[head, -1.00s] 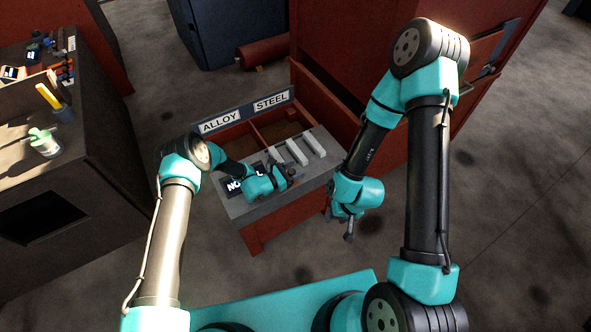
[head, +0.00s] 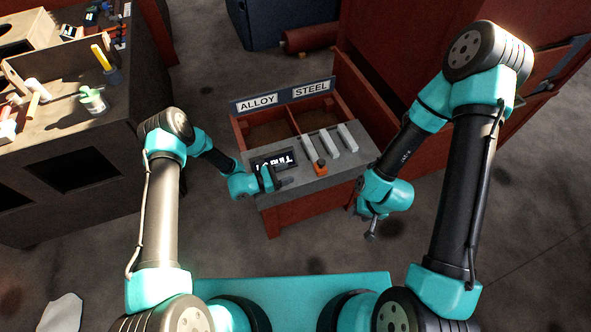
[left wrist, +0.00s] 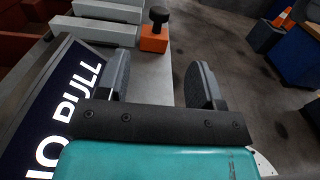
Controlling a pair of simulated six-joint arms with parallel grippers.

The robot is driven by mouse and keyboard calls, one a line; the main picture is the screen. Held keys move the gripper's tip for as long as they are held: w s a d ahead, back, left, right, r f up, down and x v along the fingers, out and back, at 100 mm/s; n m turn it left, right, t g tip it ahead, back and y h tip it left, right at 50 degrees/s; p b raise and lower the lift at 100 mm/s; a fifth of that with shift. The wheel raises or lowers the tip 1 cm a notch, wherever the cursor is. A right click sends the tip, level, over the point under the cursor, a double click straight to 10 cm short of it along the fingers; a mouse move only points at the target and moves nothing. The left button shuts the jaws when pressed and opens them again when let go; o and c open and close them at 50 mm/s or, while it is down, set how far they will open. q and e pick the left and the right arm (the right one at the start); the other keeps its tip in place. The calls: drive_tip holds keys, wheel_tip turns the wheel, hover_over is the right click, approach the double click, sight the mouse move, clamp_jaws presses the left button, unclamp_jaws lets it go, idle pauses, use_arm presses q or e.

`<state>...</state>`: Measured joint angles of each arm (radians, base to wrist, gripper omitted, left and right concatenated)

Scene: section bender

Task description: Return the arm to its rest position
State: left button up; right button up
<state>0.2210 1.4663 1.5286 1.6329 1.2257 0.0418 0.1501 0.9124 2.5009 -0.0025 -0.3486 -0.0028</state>
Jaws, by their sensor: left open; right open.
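My left gripper (head: 284,183) is open and empty at the front left of the grey-topped bench (head: 333,172). In the left wrist view its two fingers (left wrist: 160,85) stand apart with nothing between them. My right gripper (head: 371,226) hangs open in front of the bench's right side, apart from it. An orange block with a black knob (head: 320,167) stands on the bench top, beyond the left gripper; it also shows in the left wrist view (left wrist: 154,38). A dark display with white letters (head: 272,160) lies on the bench top beside my left gripper.
Several pale bars (head: 333,142) lie on the bench top. Behind them are bins under a sign (head: 283,96) reading ALLOY and STEEL. A workbench with tools (head: 60,125) stands left. A red cabinet (head: 420,60) stands behind right. The floor in front is clear.

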use_arm(q)
drive_tip(key=shift+s+a, duration=0.1)
drive_tip(key=shift+a, duration=0.15)
idle(0.3)
drive_tip(key=s+a+m+g+y, duration=0.4)
drive_tip(key=s+a+m+g, duration=0.1)
drive_tip(key=s, duration=0.4)
drive_tip(key=s+a+m+g+y, duration=0.4)
drive_tip(key=s+a+m, duration=0.1)
drive_tip(key=s, duration=0.4)
drive_tip(key=s+a+r+m+t+y, duration=0.2)
drive_tip(key=a+r+m+t+y, duration=0.2)
drive_tip(key=a+m, duration=0.5)
wheel_tip(320, 180, up, 2)
drive_tip(key=shift+a+r+m+y, duration=0.1)
drive_tip(key=shift+a+m+y, duration=0.3)
drive_tip(key=shift+a+y, duration=0.3)
